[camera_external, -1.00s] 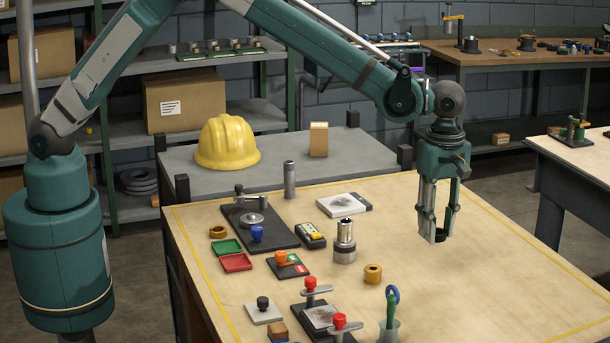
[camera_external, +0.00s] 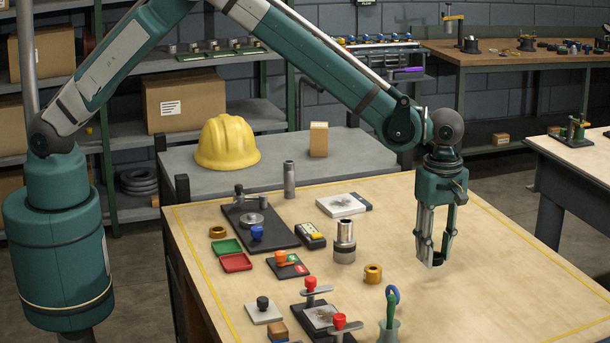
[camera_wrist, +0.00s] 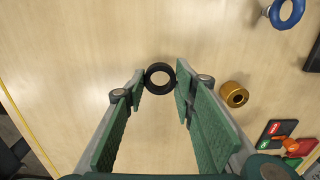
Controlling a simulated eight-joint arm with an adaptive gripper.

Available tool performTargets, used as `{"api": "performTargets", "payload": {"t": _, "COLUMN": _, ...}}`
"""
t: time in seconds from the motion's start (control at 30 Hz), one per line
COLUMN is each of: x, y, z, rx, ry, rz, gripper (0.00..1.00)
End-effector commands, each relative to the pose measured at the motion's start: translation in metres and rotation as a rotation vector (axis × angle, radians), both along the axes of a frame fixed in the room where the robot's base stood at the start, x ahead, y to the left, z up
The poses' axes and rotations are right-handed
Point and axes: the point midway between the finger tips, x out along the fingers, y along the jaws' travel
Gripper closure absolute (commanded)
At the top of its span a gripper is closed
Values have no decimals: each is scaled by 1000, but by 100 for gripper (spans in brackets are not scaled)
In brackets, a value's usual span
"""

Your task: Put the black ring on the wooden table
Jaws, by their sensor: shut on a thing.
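The black ring (camera_external: 438,262) is between the fingertips of my gripper (camera_external: 431,258), which points straight down over the right half of the wooden table (camera_external: 490,290). In the wrist view the black ring (camera_wrist: 149,80) lies at the tips of the two green-padded fingers (camera_wrist: 160,88), with its hole facing the camera. The gripper is shut on it. The ring is at or just above the table top; I cannot tell whether it touches.
A brass ring (camera_external: 373,273) stands left of my gripper, also in the wrist view (camera_wrist: 234,95). A metal cylinder (camera_external: 345,243) and a cup with a blue-and-green tool (camera_external: 390,315) are nearby. The table's right side is clear.

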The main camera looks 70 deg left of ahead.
Motion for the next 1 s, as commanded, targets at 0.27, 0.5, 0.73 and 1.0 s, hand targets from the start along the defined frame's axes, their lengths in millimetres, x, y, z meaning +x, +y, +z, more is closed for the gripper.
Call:
{"api": "performTargets", "payload": {"t": 0.27, "x": 0, "y": 0, "z": -4, "rx": 0, "ry": 0, "rz": 0, "gripper": 86}}
{"api": "performTargets", "payload": {"t": 0.5, "x": 0, "y": 0, "z": -28, "rx": 0, "ry": 0, "rz": 0, "gripper": 86}}
{"api": "performTargets", "payload": {"t": 0.73, "x": 0, "y": 0, "z": -37, "rx": 0, "ry": 0, "rz": 0, "gripper": 86}}
{"api": "performTargets", "payload": {"t": 1.0, "x": 0, "y": 0, "z": -39, "rx": 0, "ry": 0, "rz": 0, "gripper": 86}}
